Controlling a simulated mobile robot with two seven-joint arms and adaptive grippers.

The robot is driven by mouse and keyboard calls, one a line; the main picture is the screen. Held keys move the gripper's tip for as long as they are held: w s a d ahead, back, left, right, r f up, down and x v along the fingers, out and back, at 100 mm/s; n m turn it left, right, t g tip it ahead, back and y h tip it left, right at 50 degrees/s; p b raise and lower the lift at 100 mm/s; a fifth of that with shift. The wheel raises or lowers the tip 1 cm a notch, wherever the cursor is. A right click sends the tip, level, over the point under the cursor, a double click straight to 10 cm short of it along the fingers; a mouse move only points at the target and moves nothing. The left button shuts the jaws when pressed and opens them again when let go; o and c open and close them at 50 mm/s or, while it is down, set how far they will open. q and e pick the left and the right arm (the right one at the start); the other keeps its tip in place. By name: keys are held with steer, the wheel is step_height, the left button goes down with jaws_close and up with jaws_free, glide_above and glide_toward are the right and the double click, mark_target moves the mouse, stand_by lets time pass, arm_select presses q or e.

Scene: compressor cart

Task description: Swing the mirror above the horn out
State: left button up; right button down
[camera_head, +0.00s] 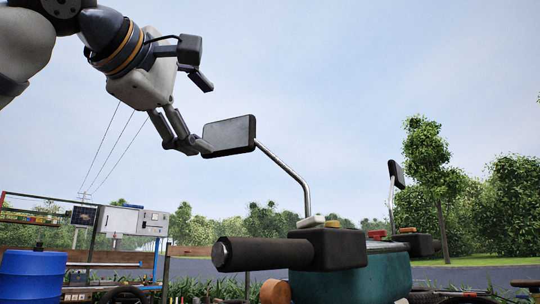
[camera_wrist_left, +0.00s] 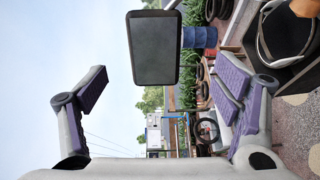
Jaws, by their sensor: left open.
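A near mirror (camera_head: 229,136), dark and rectangular, sits on a bent chrome stalk (camera_head: 290,175) rising from a black handlebar housing (camera_head: 340,248) with a cream button on top. A second, smaller mirror (camera_head: 396,175) stands farther right, seen nearly edge-on. I cannot tell which housing carries the horn. My left gripper (camera_head: 208,117) is wide open and empty, at the near mirror's left side. Its lower fingertip overlaps the mirror's left edge in the head view; contact is unclear. In the left wrist view the near mirror (camera_wrist_left: 153,48) shows beyond and between the spread fingers (camera_wrist_left: 162,89), towards the top.
A black handlebar grip (camera_head: 262,253) juts left from the near housing, above a teal body (camera_head: 350,282). A blue barrel (camera_head: 32,276) and a rack with a white panel (camera_head: 133,221) stand at the left. Open sky surrounds the near mirror.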

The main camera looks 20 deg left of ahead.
mark_target(225, 135)
arm_select(q)
steer(key=w, duration=0.3)
steer(key=w+a, duration=0.1)
steer(key=w, duration=0.6)
steer(key=shift+w+a+r, duration=0.25)
steer(key=shift+r, duration=0.05)
steer(key=shift+c, duration=0.4)
steer(key=c, duration=1.6)
